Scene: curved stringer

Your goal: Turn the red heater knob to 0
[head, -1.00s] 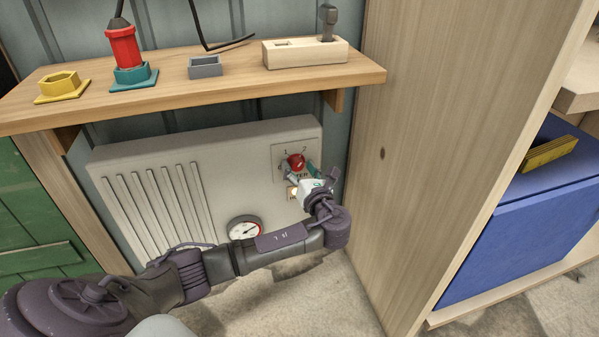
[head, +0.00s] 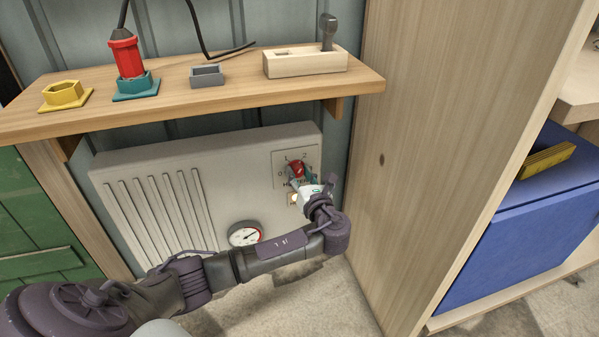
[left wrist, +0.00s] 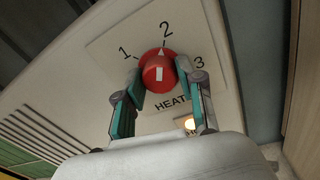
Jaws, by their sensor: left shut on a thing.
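The red heater knob (head: 296,167) sits on the dial plate of the pale heater (head: 240,165); it also shows in the left wrist view (left wrist: 158,72). There its white pointer is near the 2. The marks 1, 2 and 3 are readable; a 0 shows at the dial's left in the head view. My left gripper (head: 299,175) is shut on the knob, with one teal finger on each side in the left wrist view (left wrist: 158,84). My right gripper is not in view.
A wooden shelf (head: 215,98) runs above the heater, holding a red tool (head: 127,56) and a wooden block plane (head: 305,62). A wooden side panel (head: 420,130) stands close to the right. A round gauge (head: 244,234) and a lit lamp (left wrist: 190,124) are on the heater.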

